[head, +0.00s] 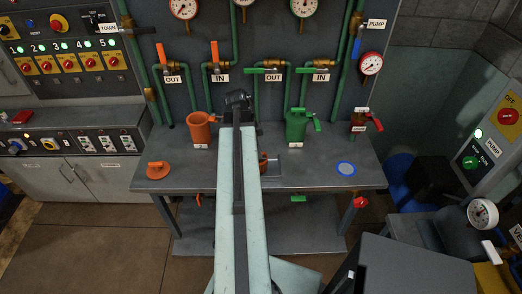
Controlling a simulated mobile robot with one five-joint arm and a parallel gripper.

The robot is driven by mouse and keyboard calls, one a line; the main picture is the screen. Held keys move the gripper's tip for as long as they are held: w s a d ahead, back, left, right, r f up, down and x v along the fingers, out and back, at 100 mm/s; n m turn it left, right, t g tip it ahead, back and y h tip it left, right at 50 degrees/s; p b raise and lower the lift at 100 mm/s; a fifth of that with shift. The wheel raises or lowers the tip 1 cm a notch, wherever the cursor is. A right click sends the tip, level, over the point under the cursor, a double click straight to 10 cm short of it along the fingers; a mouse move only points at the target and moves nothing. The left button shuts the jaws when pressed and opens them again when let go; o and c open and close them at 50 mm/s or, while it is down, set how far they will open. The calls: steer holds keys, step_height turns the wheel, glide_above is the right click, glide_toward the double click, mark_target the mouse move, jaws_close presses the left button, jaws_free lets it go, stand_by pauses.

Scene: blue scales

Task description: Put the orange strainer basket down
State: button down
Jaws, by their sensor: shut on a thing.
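A small orange piece (263,163), which looks like the orange strainer basket, shows just right of my pale arm, at a shallow grey tray (274,172) on the bench. My arm covers most of it, and I cannot tell whether it touches the tray. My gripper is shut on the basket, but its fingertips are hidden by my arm. The dark joint of my arm (237,98) shows above, between the two strainer pots. The orange strainer pot (201,131) stands upright behind on the left. Its orange lid (157,171) lies on the bench at the left.
The grey bench (320,178) has bare room around a blue-ringed disc (346,168). A green strainer pot (297,126) and a small red item (358,122) stand at the back right. Pipes with valve handles rise behind. A dark box (410,265) is at the front right.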

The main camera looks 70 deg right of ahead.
steer(key=shift+f, duration=0.2)
steer(key=shift+s+f, duration=0.1)
steer(key=shift+f, duration=0.1)
steer(key=c, duration=1.5)
jaws_free()
steer(key=p+v, duration=1.2)
steer(key=shift+r, duration=0.25)
